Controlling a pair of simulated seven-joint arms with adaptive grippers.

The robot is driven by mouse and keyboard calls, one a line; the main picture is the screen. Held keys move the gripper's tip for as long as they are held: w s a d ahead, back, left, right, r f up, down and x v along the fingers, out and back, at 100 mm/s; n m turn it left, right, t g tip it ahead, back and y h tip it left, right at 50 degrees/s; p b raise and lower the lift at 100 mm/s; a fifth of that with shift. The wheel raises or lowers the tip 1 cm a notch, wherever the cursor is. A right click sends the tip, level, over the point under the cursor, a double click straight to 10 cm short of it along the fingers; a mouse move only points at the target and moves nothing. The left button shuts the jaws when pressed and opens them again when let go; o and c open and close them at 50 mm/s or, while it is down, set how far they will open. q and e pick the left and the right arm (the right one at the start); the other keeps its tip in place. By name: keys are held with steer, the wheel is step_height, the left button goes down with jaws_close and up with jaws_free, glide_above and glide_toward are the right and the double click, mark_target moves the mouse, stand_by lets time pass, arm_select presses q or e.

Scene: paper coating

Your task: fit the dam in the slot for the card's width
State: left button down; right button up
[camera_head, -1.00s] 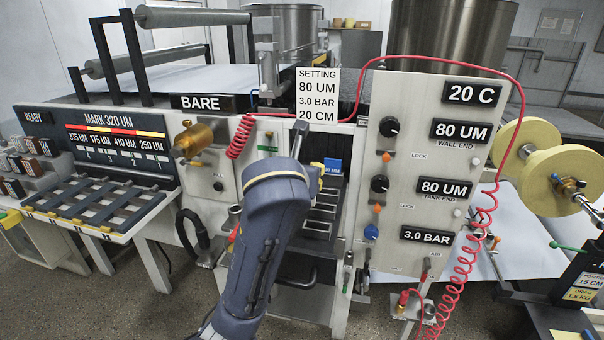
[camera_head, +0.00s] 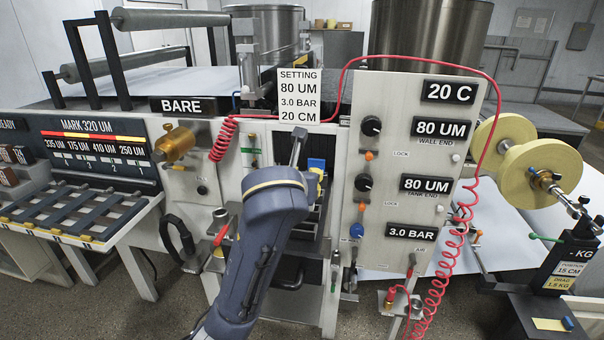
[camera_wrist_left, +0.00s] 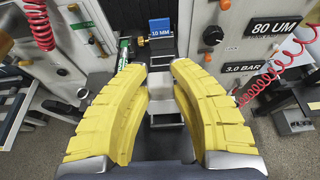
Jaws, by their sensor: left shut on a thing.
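The setting card (camera_head: 299,97) reads 80 UM, 3.0 BAR and 20 CM. My left gripper (camera_wrist_left: 160,68) has its yellow fingers closed around a pale grey block, seemingly the dam (camera_wrist_left: 167,108), in the left wrist view. In the head view my forearm hides most of this gripper; only a bit of yellow shows beside it. Just beyond the fingers stands a blue block (camera_wrist_left: 161,27) marked in MM, also visible in the head view (camera_head: 316,163). The slots behind my arm are mostly hidden, so I cannot tell whether the held block touches one. My right gripper is out of view.
A brass fitting (camera_head: 176,143) sticks out at left. A slatted rack (camera_head: 70,212) lies farther left, and a yellow roll (camera_head: 540,172) at right.

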arm_select(q)
steer(key=shift+f, duration=2.3)
steer(key=shift+f, duration=1.95)
steer(key=c, duration=1.1)
jaws_free()
steer(key=shift+s, duration=0.1)
steer(key=v, duration=1.2)
